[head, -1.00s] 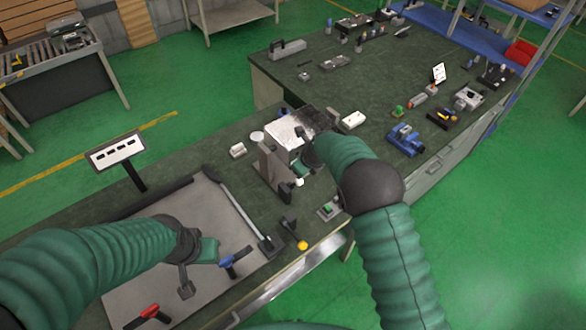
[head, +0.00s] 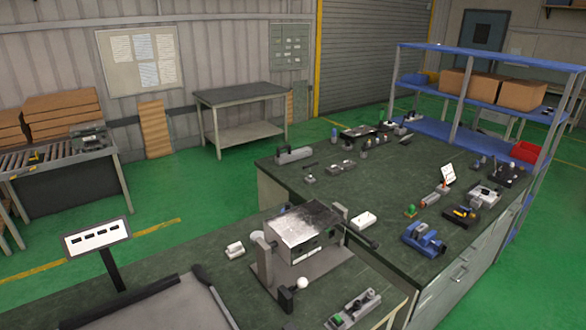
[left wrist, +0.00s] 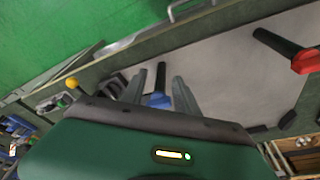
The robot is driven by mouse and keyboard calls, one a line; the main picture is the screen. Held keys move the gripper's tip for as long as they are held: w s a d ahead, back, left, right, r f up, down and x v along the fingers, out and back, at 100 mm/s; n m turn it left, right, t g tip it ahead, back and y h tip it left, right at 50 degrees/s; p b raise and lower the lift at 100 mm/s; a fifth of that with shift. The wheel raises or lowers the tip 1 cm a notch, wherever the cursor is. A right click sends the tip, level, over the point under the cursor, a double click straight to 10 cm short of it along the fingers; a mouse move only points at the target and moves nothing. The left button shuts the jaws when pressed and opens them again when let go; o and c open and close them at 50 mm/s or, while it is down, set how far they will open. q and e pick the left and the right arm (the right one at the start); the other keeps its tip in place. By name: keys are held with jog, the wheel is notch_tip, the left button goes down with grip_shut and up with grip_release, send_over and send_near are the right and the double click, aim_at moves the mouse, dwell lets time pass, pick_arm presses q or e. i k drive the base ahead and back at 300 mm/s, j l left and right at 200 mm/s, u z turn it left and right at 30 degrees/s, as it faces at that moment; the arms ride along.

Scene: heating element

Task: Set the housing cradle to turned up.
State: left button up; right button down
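The housing cradle (head: 263,262) stands on the near bench in the head view, with an upright plate on its left and a grey base plate. A box-shaped metal housing (head: 306,228) sits in it, its dark, shiny, worn face looking upward and a plainer side facing the front. A lever with a white ball knob (head: 302,283) is at the cradle's front. My right gripper is out of view.
A green-button switch (head: 352,308) is at front right. A sign (head: 96,238) stands at left. The far bench (head: 330,190) holds several tools.

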aim_at(295, 233)
jog(key=i+l, duration=0.25)
jog(key=l, duration=0.2)
jog(key=i+l, duration=0.25)
jog(key=l, duration=0.15)
jog(key=i+l, duration=0.25)
jog(key=l, duration=0.2)
